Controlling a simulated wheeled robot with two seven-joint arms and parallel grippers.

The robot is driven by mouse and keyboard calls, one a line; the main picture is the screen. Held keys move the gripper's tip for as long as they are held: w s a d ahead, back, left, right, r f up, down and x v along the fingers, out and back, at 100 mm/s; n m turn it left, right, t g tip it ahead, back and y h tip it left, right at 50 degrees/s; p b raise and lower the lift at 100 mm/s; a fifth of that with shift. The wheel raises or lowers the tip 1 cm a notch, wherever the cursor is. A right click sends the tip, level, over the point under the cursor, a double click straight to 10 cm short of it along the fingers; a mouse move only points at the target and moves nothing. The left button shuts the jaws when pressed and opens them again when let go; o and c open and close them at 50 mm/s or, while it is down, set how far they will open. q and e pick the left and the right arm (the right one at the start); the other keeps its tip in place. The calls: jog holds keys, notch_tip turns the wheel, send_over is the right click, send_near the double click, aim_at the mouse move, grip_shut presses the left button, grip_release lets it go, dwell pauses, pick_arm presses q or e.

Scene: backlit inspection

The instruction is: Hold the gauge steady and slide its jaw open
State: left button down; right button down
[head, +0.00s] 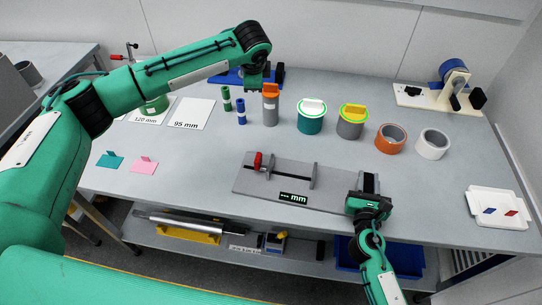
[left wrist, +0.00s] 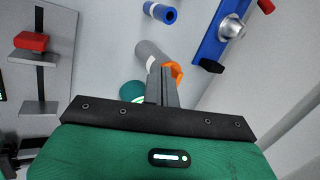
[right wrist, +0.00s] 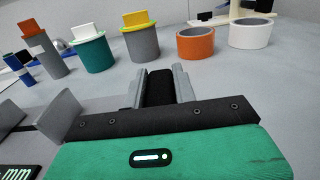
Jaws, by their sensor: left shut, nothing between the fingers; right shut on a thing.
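The gauge is a grey base plate (head: 335,200) near the table's front edge, with a rail, two upright jaws and a "--- mm" display (head: 294,198). A red knob (head: 258,160) sits at its left jaw; the knob also shows in the left wrist view (left wrist: 31,41). A gap separates this jaw from the right jaw (head: 315,176). My right gripper (head: 369,188) is shut on a black block (right wrist: 160,87) at the gauge's right end. My left gripper (left wrist: 161,86) is shut and empty, above the table near the orange-topped grey cylinder (head: 270,107), away from the knob.
Green (head: 311,117) and grey (head: 350,122) lidded cylinders, an orange ring (head: 390,139) and a white ring (head: 433,144) stand behind the gauge. A white tray (head: 482,218) is at right. Pink (head: 144,165) and teal (head: 110,160) pieces lie at left.

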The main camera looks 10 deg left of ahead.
pick_arm(q)
jog(key=s+d+f+m+g+y, duration=0.25)
jog(key=s+d+f, duration=0.35)
jog(key=s+d, duration=0.3)
pick_arm(e)
jog(key=shift+f, duration=0.15)
pick_arm(q)
jog(key=g+y, duration=0.2)
jog(key=y, duration=0.4)
send_near(258, 156)
jog(key=shift+m, duration=0.25)
jog(key=a+f, duration=0.1)
jog(key=f, duration=0.1)
jog(key=a+f, duration=0.1)
jog(key=f, duration=0.1)
jog(key=a+f, duration=0.1)
jog(key=shift+a+f, duration=0.35)
jog(key=shift+f, duration=0.05)
jog(key=shift+w+a, duration=0.1)
jog(key=shift+a, duration=1.35)
pick_arm(e)
jog(key=shift+d, duration=0.1)
pick_arm(q)
jog(key=shift+w, duration=0.1)
pick_arm(e)
jog(key=shift+d, duration=0.1)
pick_arm(q)
jog(key=v, duration=1)
jog(key=shift+s, duration=0.2)
